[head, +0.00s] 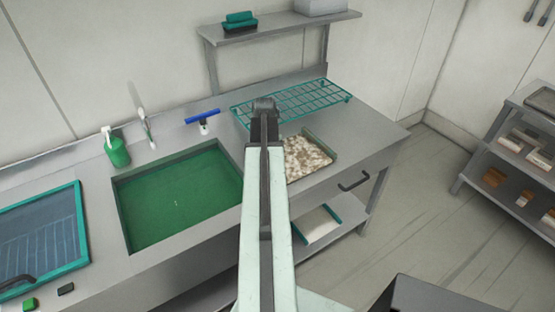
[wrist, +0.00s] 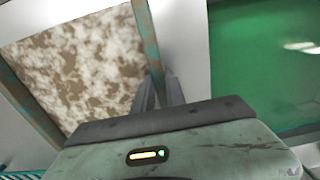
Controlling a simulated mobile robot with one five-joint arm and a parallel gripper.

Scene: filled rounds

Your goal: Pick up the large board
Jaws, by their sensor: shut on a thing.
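The large board (head: 308,158) has a mottled brown and white face and a worn teal-brown rim. In the head view it is on the steel counter, right of the sink and in front of the wire rack; my arm hides its left part. In the wrist view the board (wrist: 75,65) fills the upper left. My gripper (wrist: 160,92) is shut on its rim, on the side towards the sink. The fingertips are partly hidden by the rim, and my arm hides the gripper in the head view. I cannot tell whether the board is clear of the counter.
The green-filled sink (head: 180,195) lies left of the board. A teal wire rack (head: 300,103) is behind it. A raised shelf (head: 280,28) is above. Open floor lies right of the counter.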

